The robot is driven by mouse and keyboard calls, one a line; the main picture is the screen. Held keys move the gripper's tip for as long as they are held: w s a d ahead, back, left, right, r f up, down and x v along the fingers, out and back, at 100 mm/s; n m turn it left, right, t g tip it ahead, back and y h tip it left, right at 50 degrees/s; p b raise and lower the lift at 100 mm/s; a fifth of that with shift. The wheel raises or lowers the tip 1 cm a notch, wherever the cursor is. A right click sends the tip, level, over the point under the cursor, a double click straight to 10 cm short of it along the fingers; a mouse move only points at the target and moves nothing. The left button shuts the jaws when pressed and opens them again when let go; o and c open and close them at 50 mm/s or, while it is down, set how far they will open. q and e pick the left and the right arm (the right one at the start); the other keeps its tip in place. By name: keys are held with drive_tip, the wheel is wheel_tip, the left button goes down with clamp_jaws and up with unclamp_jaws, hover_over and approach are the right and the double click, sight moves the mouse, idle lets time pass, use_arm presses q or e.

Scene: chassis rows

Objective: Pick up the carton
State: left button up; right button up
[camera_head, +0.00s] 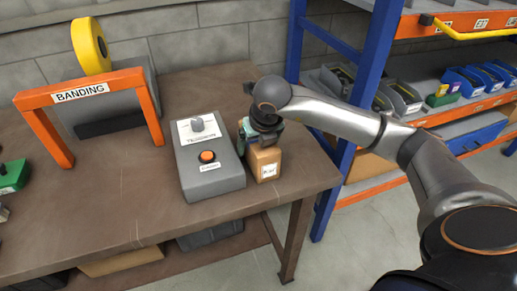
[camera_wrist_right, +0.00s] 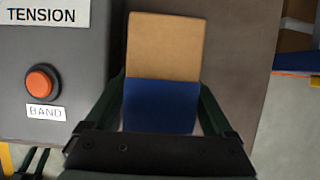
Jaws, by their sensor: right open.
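The carton (camera_head: 265,164) is a small tan-brown box with a white label on its front. It stands upright on the brown table, right beside the grey tension control box. My right gripper (camera_head: 261,132) is above it, reaching down over its top. In the right wrist view, the carton (camera_wrist_right: 165,48) shows a tan part and a dark blue part between the two open fingers of my right gripper (camera_wrist_right: 161,95). One finger is on each side of the carton; whether they touch it I cannot tell.
The grey control box (camera_head: 208,160) with a knob and orange button stands close left of the carton. An orange banding frame (camera_head: 80,92) and yellow roll (camera_head: 90,43) are further left. A blue-and-orange shelf (camera_head: 350,120) is right of the table (camera_head: 130,205).

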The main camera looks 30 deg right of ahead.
drive_tip(key=shift+c, duration=0.2)
clamp_jaws()
idle(0.6)
